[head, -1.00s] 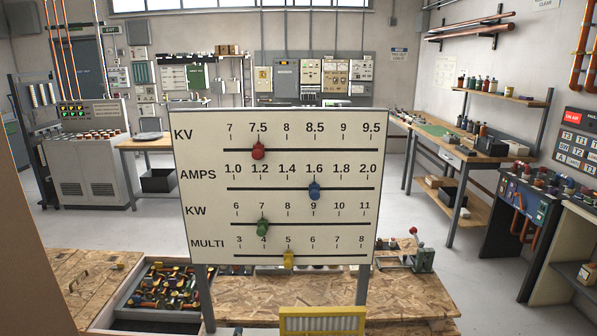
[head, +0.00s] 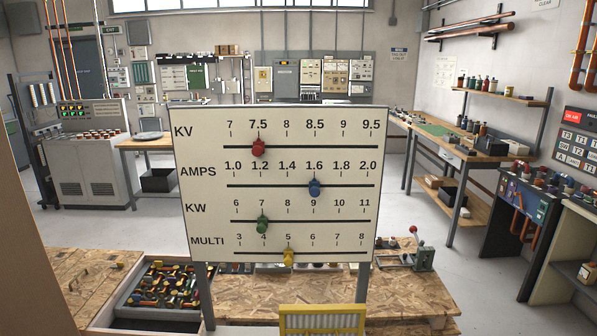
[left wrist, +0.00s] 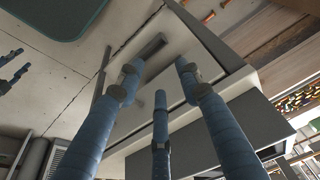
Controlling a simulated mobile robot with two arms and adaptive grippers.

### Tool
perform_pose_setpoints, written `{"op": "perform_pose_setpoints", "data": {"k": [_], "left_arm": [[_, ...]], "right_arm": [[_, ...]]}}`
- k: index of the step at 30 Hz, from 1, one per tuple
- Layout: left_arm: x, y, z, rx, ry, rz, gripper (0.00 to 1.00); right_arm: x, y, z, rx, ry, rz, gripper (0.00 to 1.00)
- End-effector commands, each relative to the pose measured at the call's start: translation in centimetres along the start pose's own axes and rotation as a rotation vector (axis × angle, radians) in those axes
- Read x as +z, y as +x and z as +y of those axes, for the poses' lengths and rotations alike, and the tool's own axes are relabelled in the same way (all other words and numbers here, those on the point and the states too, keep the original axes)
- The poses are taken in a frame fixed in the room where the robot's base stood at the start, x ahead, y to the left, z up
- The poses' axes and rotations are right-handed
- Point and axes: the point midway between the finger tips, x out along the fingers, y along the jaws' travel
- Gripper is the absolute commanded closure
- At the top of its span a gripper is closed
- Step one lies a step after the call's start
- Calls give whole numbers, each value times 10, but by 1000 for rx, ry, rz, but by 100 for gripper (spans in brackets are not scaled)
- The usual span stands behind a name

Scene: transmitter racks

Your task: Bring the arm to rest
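My left gripper (left wrist: 160,75) shows in the left wrist view. Its blue-grey fingers stand apart with nothing between their tips. Behind them is a pale cabinet-like surface with a slot. Neither arm shows in the head view, and I see no clear sign of my right gripper. A white slider board (head: 280,240) stands upright in the middle of the head view. It carries a red slider (head: 258,147) on KV, a blue slider (head: 314,188) on AMPS, a green slider (head: 262,226) on KW and a yellow slider (head: 288,258) on MULTI.
A wooden-topped bench (head: 410,297) is in front, with a tray of coloured parts (head: 160,285) at left and a red-knobbed lever device (head: 415,252) at right. A yellow-framed piece (head: 322,311) is at the bottom. A workbench (head: 455,160) is at right; grey floor lies between.

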Motion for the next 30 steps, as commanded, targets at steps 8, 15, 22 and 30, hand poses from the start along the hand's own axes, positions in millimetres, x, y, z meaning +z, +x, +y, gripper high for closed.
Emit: {"op": "perform_pose_setpoints", "data": {"k": [8, 15, 22, 30], "left_arm": [[51, 134, 7, 8, 8, -57, 64], [139, 242, 12, 14, 19, -110, 64], [238, 304, 15, 19, 30, -156, 64], [301, 321, 14, 20, 39, -180, 64]], "right_arm": [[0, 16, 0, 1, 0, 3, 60], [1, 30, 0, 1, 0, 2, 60], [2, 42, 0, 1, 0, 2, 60], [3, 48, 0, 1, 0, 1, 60]]}}
